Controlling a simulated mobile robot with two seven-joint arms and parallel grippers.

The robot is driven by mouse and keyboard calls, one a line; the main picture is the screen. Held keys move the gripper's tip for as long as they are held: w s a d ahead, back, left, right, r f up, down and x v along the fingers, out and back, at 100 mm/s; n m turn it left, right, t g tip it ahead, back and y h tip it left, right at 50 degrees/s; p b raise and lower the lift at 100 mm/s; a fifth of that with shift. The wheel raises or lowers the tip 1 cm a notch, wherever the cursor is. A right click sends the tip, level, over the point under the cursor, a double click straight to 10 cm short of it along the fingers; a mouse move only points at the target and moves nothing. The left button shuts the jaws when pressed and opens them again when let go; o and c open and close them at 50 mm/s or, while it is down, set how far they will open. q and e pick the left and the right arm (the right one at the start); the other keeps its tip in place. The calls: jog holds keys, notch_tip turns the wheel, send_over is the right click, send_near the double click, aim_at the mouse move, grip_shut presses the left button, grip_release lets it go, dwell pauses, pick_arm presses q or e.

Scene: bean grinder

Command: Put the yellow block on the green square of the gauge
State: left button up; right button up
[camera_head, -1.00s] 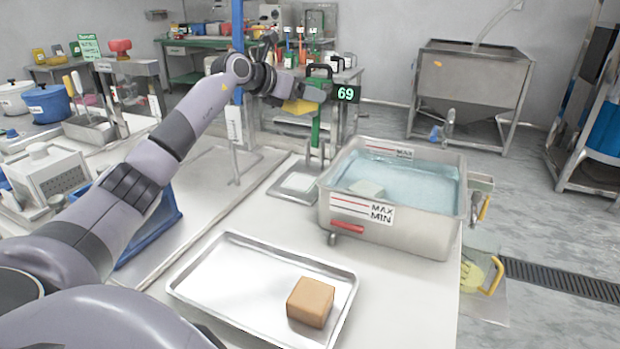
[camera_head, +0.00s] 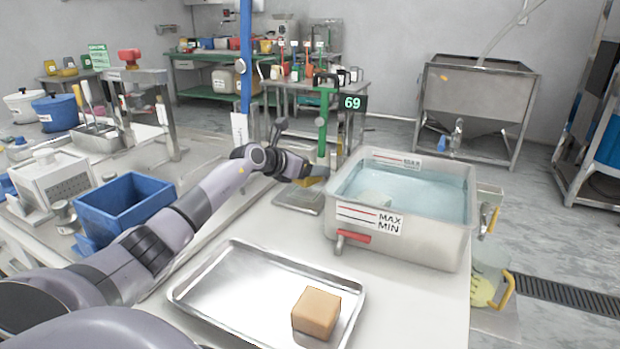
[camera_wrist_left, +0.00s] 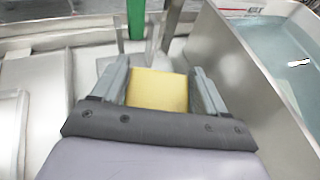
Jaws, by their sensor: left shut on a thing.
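The yellow block (camera_wrist_left: 157,92) sits between the fingers of my left gripper (camera_wrist_left: 158,70), which is shut on it. In the head view the yellow block (camera_head: 312,182) shows only as a small strip under the gripper, low over the grey base plate (camera_head: 298,198) of the gauge. The gauge has a green post (camera_head: 324,125) and a display (camera_head: 353,102) reading 69. I cannot make out a green square on the plate. Whether the block touches the plate cannot be told. My right gripper is not in view.
A water tank (camera_head: 430,238) with MAX and MIN marks stands close to the right of the gauge. A metal tray (camera_head: 225,290) holding a tan block (camera_head: 316,313) lies in front. A blue bin (camera_head: 125,205) stands to the left.

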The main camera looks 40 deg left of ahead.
pick_arm(q)
jog(key=shift+f, duration=1.5)
jog(key=shift+f+b, duration=0.2)
jog(key=shift+b, duration=0.15)
jog(key=o, duration=1.2)
jog(key=shift+c, duration=0.2)
